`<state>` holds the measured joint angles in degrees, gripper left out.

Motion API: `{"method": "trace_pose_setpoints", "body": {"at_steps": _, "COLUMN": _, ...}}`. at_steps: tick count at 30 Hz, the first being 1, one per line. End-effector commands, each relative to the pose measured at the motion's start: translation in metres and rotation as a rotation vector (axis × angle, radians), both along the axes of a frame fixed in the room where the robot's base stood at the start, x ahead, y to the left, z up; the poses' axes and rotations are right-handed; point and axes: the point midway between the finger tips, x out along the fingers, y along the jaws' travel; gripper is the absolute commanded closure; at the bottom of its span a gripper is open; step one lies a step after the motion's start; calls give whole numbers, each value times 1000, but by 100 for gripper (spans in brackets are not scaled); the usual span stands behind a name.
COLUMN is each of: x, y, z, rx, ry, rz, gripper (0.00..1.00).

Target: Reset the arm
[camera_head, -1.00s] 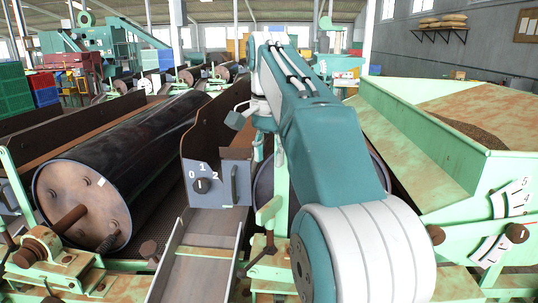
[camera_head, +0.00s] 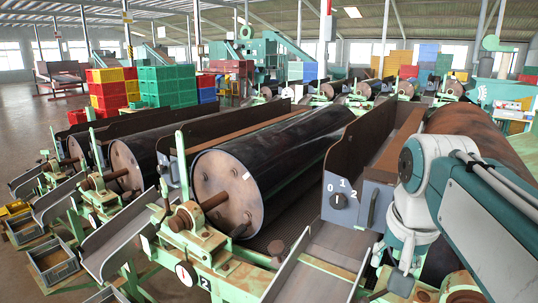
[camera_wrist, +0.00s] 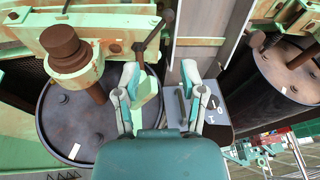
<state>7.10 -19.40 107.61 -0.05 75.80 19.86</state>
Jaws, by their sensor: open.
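My arm reaches in from the right edge of the head view, its elbow raised and its wrist hanging down. My gripper (camera_wrist: 161,78) shows in the wrist view with its two fingers apart and nothing between them. Just beyond it are a grey chute (camera_wrist: 200,50) and a dark panel with a dial (camera_wrist: 201,90), seen upside down. My fingertips are hard to make out in the head view.
A large dark drum (camera_head: 262,172) lies left of the dial panel, with more drums further left. Grey chutes (camera_head: 120,240) and a bin (camera_head: 53,262) stand at the lower left. Green crates (camera_head: 168,86) are stacked behind. Open floor shows at the far left.

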Motion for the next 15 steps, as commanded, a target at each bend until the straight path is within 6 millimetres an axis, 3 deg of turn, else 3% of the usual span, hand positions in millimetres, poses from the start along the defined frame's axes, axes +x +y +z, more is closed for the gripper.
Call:
{"method": "trace_pose_setpoints", "body": {"at_steps": 9, "x": -64, "y": 30, "z": -78, "rx": -90, "ry": -137, "rz": 302, "gripper": 47}}
{"method": "trace_pose_setpoints", "body": {"at_steps": 15, "x": -89, "y": 39, "z": -117, "rx": -135, "ry": -193, "rz": 426, "gripper": 47}}
